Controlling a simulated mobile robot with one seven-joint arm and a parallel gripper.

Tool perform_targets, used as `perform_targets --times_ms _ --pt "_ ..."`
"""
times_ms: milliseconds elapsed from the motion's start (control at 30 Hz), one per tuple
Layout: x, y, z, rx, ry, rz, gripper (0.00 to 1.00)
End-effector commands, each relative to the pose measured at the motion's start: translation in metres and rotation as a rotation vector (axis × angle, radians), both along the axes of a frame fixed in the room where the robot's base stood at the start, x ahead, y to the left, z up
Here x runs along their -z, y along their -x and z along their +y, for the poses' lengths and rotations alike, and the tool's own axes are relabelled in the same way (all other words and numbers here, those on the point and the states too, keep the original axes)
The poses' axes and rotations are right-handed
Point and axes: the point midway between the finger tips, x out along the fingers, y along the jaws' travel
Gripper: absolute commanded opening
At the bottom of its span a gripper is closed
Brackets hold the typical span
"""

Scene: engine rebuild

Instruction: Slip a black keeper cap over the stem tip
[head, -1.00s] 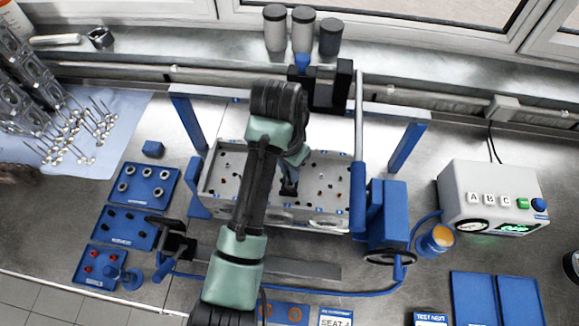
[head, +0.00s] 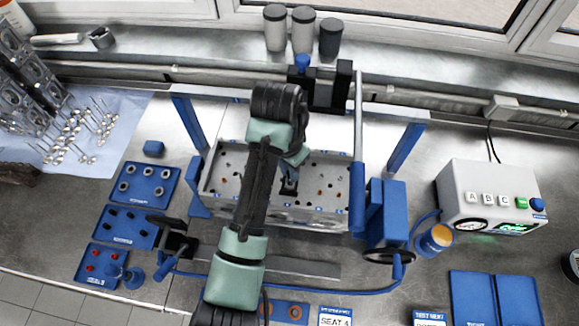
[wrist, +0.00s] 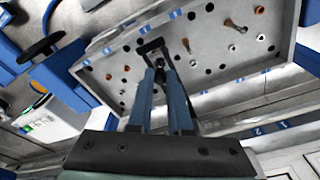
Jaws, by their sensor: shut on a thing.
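The cylinder head (head: 335,203) lies in the blue-legged stand, its flat top full of small holes and fittings. My gripper (head: 289,184) is low over the middle of it. In the wrist view, the blue fingers of my gripper (wrist: 163,72) are close together on a small dark piece, seemingly a black keeper cap, mostly hidden between the tips. A black open frame (wrist: 155,47) is around or just beyond the fingertips. Any stem tip under the fingers is hidden. More black caps sit in the middle blue tray (head: 109,234) at left.
A spring compressor handle and post (head: 359,150) rise at the right of the head, and a blue leg (head: 405,147) stands beyond. A test box (head: 478,203) is farther right. Trays of retainers (head: 145,174) and red seals (head: 90,278) lie at left. Valves lie on a blue cloth.

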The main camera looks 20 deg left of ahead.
Motion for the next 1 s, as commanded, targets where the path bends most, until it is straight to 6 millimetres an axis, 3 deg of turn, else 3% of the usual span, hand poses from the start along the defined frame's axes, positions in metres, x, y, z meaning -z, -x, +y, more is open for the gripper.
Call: perform_targets --times_ms 1000 --pt "0.019 0.0 0.0 0.0 0.0 0.0 0.0"
